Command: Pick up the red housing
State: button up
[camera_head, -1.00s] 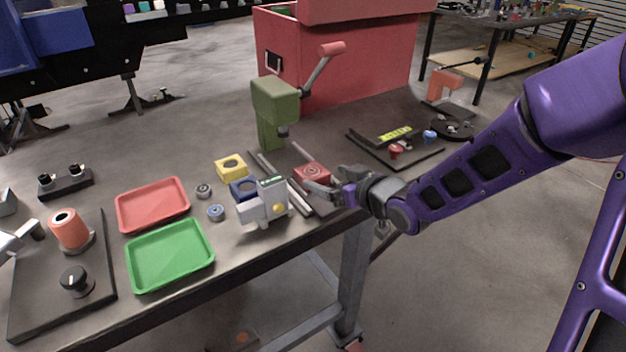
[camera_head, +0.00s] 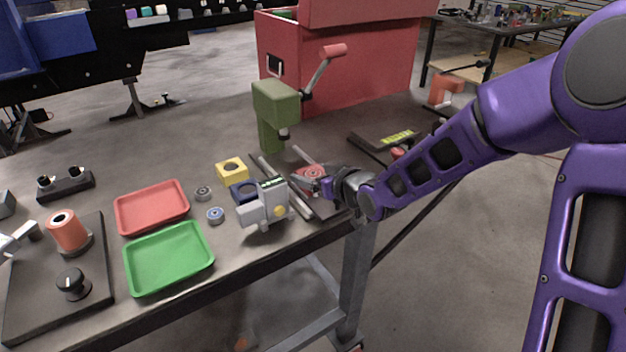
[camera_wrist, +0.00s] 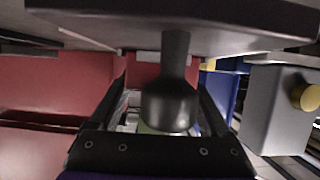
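The red housing (camera_head: 313,173) lies at the right end of the row of housings on the table, beside metal rails, in the head view. My gripper (camera_head: 314,186) is low at its near right side. Its fingers reach beside the housing and partly cover it. In the wrist view the two dark fingers stand apart. A dark cylinder (camera_wrist: 170,100) under a dark plate hides much of the space between them. Red surface shows behind it, but I cannot tell whether it is the housing. I see no firm hold on the housing.
A green press (camera_head: 272,110) stands behind. Red (camera_head: 152,207) and green (camera_head: 170,258) trays lie further left.

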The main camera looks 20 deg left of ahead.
jog(key=c, duration=1.2)
jog(key=shift+r, duration=0.1)
